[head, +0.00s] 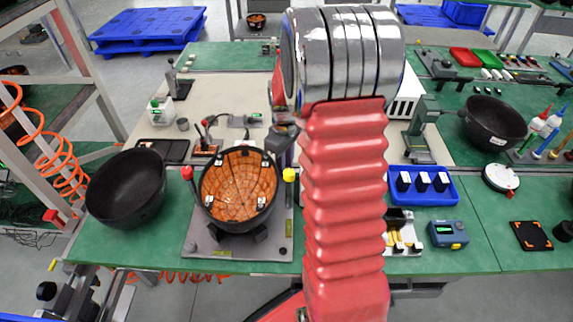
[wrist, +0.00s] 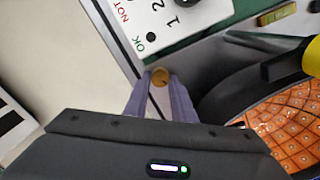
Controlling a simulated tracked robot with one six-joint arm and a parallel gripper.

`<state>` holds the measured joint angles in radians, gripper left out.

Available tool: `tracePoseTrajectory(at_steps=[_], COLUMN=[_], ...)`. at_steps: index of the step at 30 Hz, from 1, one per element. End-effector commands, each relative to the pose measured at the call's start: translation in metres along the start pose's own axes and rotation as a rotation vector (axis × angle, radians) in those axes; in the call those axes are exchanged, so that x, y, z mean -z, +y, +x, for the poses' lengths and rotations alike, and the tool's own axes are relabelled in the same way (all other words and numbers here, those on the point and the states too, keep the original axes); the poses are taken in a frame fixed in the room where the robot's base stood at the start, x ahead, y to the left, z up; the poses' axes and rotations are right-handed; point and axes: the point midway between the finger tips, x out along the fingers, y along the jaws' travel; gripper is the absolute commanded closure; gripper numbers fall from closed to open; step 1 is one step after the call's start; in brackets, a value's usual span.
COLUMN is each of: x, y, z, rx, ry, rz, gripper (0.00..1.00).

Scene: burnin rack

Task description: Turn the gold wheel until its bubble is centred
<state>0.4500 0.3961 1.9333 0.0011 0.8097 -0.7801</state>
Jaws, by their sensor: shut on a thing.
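The gold wheel (wrist: 160,76) is a small round knob at the edge of a grey plate in the wrist view. My gripper (wrist: 160,88) is shut on it, with one purple-grey finger on each side. A small gold-coloured bar (wrist: 277,14), possibly a level vial, lies on the plate at the upper right; no bubble can be made out. In the head view my red arm hides the wheel, and the gripper cannot be made out clearly. The grey plate (head: 205,240) carries a black bowl lined with orange tiles (head: 240,186).
A yellow knob (wrist: 312,58) and the orange-lined bowl (wrist: 290,125) are right of my gripper. A white card marked OK and NOT (wrist: 165,25) lies just beyond the fingers. In the head view, an empty black bowl (head: 126,190) stands left and a blue tray (head: 423,193) right.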

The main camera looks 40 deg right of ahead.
Motion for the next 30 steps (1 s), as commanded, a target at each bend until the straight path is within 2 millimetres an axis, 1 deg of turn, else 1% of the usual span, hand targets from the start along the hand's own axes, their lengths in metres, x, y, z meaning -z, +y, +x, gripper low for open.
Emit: tracePoseTrajectory(at_steps=[1, 7, 20, 21, 28, 30], x=[-0.0046, -0.0049, -0.0054, -0.0054, -0.0031, -0.0026], y=[-0.0033, -0.0032, -0.0028, -0.0028, -0.0014, -0.0011], z=[0.0033, 0.0034, 0.0036, 0.0036, 0.002, 0.0016], rx=[0.01, 0.011, 0.011, 0.011, 0.006, 0.005], ry=[-0.012, -0.013, -0.013, -0.013, -0.007, -0.006], rz=[-0.021, -0.074, -0.084, -0.084, -0.083, -0.083], gripper=[1.0, 1.0, 1.0, 0.74, 0.58, 0.58])
